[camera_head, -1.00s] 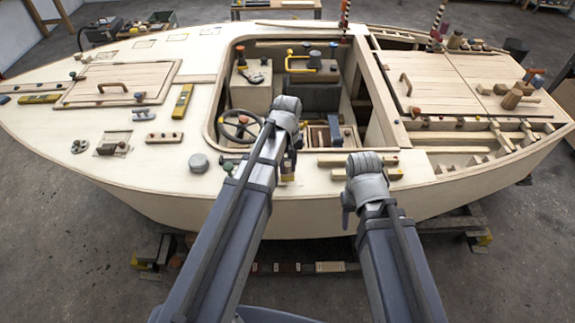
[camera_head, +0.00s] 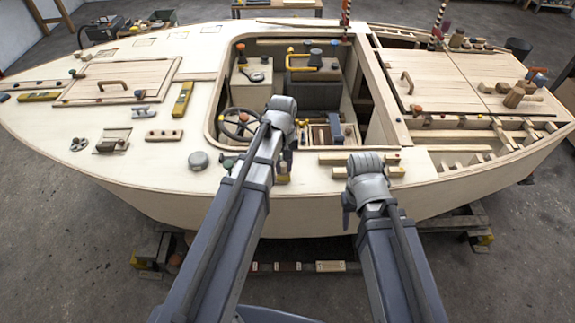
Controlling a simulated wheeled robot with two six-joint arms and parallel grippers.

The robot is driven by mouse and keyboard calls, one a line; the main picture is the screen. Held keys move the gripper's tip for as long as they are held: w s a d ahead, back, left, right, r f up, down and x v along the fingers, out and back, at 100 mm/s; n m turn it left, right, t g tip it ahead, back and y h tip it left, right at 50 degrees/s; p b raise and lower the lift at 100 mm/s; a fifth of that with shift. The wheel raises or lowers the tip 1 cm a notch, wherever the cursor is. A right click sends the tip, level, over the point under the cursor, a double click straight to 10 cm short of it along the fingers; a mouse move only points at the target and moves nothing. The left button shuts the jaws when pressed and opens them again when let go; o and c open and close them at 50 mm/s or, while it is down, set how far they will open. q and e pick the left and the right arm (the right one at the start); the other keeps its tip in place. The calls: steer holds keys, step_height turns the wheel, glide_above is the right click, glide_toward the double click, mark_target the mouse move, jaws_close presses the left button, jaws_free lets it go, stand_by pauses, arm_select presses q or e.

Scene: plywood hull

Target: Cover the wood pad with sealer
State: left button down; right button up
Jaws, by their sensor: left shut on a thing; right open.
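My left gripper (camera_head: 286,150) hangs below its wrist over the near deck, beside the cockpit opening, mostly hidden behind my arm. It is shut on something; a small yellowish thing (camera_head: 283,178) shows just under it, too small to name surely. My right gripper (camera_head: 346,215) points down in front of the hull's near side, partly hidden by its wrist; it is open. I cannot tell for certain which piece is the wood pad. A small pale board with a dark piece on it (camera_head: 111,146) lies on the left deck. No sealer container can be made out.
The plywood hull (camera_head: 225,207) fills the view. The cockpit has a steering wheel (camera_head: 239,123) and a dark seat (camera_head: 318,96). A grey round cap (camera_head: 198,160), a yellow level (camera_head: 183,99) and a drilled wood strip (camera_head: 164,135) lie on the left deck. Wood strips lie near the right arm.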

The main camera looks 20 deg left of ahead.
arm_select(q)
steer(key=shift+s+a, duration=0.15)
steer(key=shift+a, duration=0.4)
steer(key=shift+s+a, duration=0.15)
steer(key=shift+a, duration=0.35)
arm_select(e)
steer(key=shift+r, duration=0.1)
arm_select(q)
steer(key=shift+a, duration=0.1)
steer(key=shift+s+a, duration=0.25)
steer(key=shift+a, duration=0.6)
steer(key=shift+s+a, duration=0.25)
steer(key=shift+a, duration=0.55)
steer(key=shift+a, duration=0.1)
